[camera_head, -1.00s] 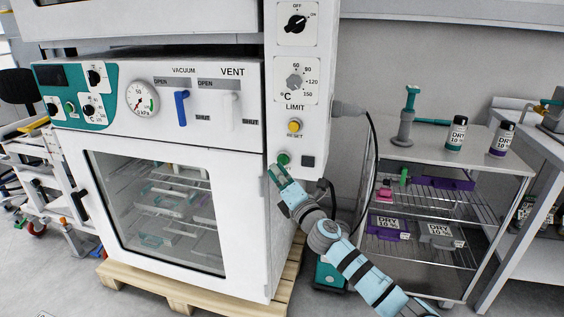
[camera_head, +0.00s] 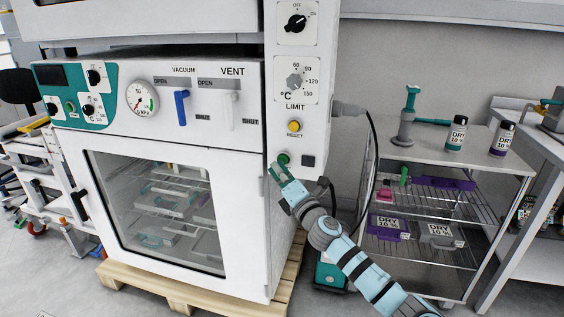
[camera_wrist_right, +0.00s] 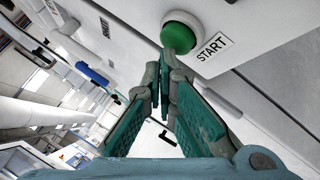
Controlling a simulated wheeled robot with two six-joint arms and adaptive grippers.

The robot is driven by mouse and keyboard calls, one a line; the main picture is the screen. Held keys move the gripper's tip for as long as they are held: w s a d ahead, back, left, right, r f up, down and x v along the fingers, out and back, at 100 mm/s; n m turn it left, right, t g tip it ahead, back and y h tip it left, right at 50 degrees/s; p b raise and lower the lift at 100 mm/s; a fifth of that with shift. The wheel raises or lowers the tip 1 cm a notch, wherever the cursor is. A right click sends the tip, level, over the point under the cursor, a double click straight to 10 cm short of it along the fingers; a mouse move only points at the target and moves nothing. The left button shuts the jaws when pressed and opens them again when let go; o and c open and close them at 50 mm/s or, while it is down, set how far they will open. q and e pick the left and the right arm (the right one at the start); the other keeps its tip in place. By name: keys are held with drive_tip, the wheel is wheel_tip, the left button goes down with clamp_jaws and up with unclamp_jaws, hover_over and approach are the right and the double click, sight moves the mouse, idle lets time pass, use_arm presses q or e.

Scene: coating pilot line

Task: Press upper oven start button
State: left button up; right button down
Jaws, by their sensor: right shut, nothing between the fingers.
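The green start button (camera_head: 283,158) is on the narrow control panel, below the yellow reset button. In the right wrist view the green button (camera_wrist_right: 180,37) sits in a pale ring, with a START label (camera_wrist_right: 212,46) beside it. My right gripper (camera_head: 275,170) is shut and empty, with its fingertips just below the button in the head view. In the right wrist view its fingertips (camera_wrist_right: 165,67) reach the button's near edge; I cannot tell if they touch it. My left gripper is not in view.
A plug and cable (camera_head: 350,108) stick out at the panel's right side. A wire-shelf cart (camera_head: 455,158) stands further right.

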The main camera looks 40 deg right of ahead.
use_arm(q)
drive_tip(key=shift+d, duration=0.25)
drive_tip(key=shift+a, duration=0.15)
use_arm(e)
drive_tip(key=shift+d, duration=0.1)
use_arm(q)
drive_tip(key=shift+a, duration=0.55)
use_arm(e)
drive_tip(key=shift+w+d, duration=0.2)
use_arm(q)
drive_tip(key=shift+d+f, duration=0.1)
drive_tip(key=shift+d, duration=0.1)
use_arm(e)
drive_tip(key=shift+d, duration=0.1)
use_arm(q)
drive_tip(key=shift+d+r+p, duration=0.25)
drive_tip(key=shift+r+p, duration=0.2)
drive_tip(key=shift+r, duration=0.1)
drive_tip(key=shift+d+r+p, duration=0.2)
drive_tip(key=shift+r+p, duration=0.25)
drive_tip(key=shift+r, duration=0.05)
use_arm(e)
drive_tip(key=s+a, duration=0.3)
drive_tip(key=a, duration=0.2)
drive_tip(key=shift+s+a, duration=0.3)
drive_tip(key=shift+s, duration=0.1)
